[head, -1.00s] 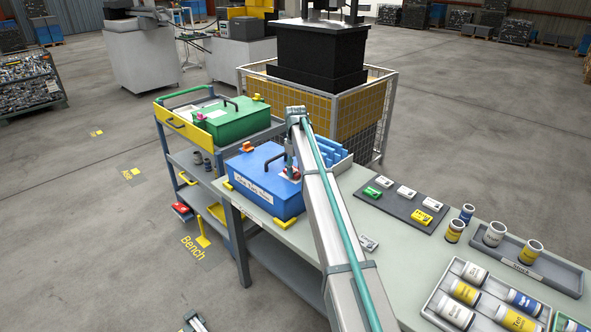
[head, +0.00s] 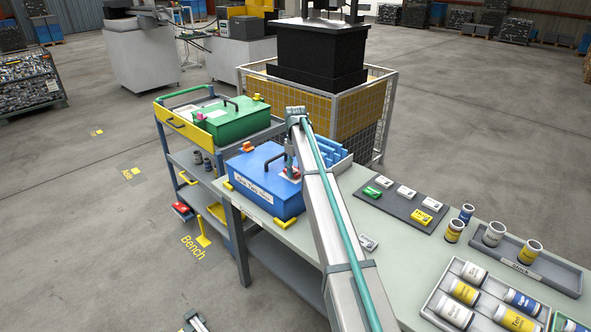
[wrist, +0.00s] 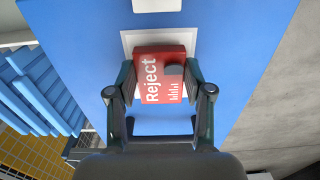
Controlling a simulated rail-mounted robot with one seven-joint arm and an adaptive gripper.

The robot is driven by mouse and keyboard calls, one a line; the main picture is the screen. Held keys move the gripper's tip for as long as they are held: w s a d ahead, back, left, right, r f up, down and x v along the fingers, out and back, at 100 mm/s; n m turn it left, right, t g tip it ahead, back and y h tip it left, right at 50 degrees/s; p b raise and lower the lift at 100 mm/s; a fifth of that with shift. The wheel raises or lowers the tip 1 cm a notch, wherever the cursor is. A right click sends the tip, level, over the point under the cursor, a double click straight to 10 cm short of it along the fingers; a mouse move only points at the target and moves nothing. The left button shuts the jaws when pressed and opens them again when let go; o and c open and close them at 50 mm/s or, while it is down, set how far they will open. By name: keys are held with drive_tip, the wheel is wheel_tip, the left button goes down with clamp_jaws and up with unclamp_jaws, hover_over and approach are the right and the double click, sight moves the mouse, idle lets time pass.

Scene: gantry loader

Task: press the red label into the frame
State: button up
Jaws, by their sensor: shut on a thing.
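The red label (wrist: 152,81), marked "Reject", is between the fingers of my gripper (wrist: 161,78) in the wrist view. My gripper is shut on it by its two sides. The label lies over a white square frame (wrist: 128,40) on the lid of the blue box (wrist: 235,25); part of the frame shows past its edges. I cannot tell whether the label sits down in the frame or just above it. In the head view the blue box (head: 270,200) stands on the bench, and my gripper (head: 290,172) is over its right part, with little of the label showing.
A dark mat (head: 393,212) with several small labels lies right of my arm. Bins with cans and a stock tray (head: 565,275) are further right. Blue racks (head: 338,160) stand behind the box. A green box (head: 235,122) sits on the cart at left.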

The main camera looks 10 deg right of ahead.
drive_tip(key=shift+f, duration=0.4)
idle(0.6)
drive_tip(key=o, duration=1.5)
drive_tip(key=shift+r, duration=0.1)
drive_tip(key=shift+r+p, duration=1.8)
drive_tip(key=shift+r, duration=1.65)
clamp_jaws()
